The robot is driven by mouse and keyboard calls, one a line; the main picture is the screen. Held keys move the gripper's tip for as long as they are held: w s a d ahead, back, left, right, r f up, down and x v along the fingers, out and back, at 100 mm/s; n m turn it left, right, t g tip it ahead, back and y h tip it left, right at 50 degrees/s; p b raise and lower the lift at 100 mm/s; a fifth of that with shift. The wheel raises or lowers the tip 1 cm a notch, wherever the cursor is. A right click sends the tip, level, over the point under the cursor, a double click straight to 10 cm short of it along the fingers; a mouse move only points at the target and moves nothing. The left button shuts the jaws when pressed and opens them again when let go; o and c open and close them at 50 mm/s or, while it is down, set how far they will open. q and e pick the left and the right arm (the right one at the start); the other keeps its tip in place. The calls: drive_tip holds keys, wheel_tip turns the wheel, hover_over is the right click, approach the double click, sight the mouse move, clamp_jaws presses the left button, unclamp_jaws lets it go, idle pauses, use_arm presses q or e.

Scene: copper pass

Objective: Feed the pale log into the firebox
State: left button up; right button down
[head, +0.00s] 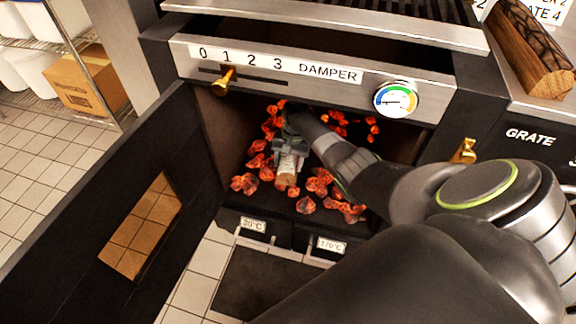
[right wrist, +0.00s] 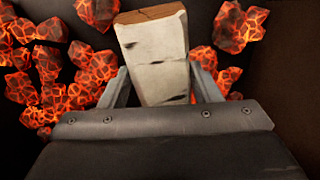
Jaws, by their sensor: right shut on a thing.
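The pale log (head: 287,175) is inside the open firebox (head: 225,140), among glowing coals. It has whitish bark with dark flecks and a tan cut end. My right gripper (head: 289,150) reaches into the firebox and is shut on the log. In the right wrist view the log (right wrist: 155,60) sits between the two fingers of the gripper (right wrist: 152,88), its cut end pointing away. I cannot tell whether the log touches the firebox floor. My left gripper is not in view.
Glowing coals (head: 322,182) lie on both sides of the log. The firebox door (head: 85,215) stands open at the left. A damper lever (head: 224,80) and a gauge (head: 396,99) are above the opening. A dark log (head: 530,45) lies on the counter at the upper right.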

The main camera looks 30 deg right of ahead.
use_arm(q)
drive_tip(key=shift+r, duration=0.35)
use_arm(e)
drive_tip(key=shift+w+d, duration=0.1)
drive_tip(key=shift+w, duration=0.1)
drive_tip(key=c, duration=0.6)
unclamp_jaws()
drive_tip(key=shift+r, duration=0.1)
drive_tip(key=shift+o, duration=1.1)
drive_tip(key=shift+s, duration=0.1)
